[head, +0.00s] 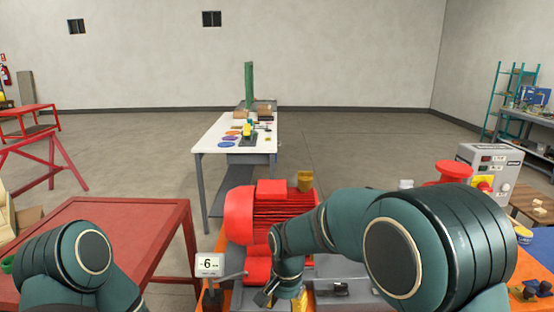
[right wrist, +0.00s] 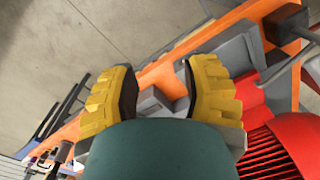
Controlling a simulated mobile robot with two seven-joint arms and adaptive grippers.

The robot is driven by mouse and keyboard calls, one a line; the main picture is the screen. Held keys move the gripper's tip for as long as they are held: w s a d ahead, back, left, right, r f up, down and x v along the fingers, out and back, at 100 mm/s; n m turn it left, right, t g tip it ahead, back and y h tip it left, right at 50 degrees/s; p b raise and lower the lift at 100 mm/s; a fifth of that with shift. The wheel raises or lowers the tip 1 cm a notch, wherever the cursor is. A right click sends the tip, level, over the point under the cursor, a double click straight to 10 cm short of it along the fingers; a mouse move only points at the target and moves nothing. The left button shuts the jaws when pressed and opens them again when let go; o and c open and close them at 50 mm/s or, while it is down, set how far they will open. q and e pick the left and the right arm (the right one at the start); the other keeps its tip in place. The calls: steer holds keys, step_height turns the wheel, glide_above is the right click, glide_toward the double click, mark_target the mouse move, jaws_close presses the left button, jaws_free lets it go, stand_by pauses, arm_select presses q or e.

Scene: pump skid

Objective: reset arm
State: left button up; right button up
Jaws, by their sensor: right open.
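My right arm (head: 400,230) reaches in from the right in the head view and bends down in front of the red motor (head: 270,210). Its gripper (head: 284,296) is low over the orange skid, mostly hidden by the wrist. In the right wrist view my right gripper (right wrist: 157,84) shows two yellow ribbed fingers spread apart, with nothing between them. Behind the gap are the orange skid frame (right wrist: 160,72) and grey parts. My left arm (head: 75,262) shows at the lower left, over the red table; its gripper is out of view.
A red table (head: 120,220) is at the left. A white-topped table (head: 225,150) stands behind, with open floor around it.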

step_height(320, 180, down, 7)
steer(key=d, duration=0.3)
steer(key=s+d+f+n+t+y, duration=0.1)
steer(key=s+d+f, duration=0.1)
steer(key=s+f, duration=0.5)
steer(key=s+d+f+n+t+y, duration=0.1)
steer(key=s+d+f+n+y, duration=0.1)
steer(key=s+f, duration=0.6)
steer(key=shift+s+d+f+n+y+b, duration=0.2)
steer(key=shift+s+d+n+y+b, duration=0.15)
steer(key=shift+d, duration=0.45)
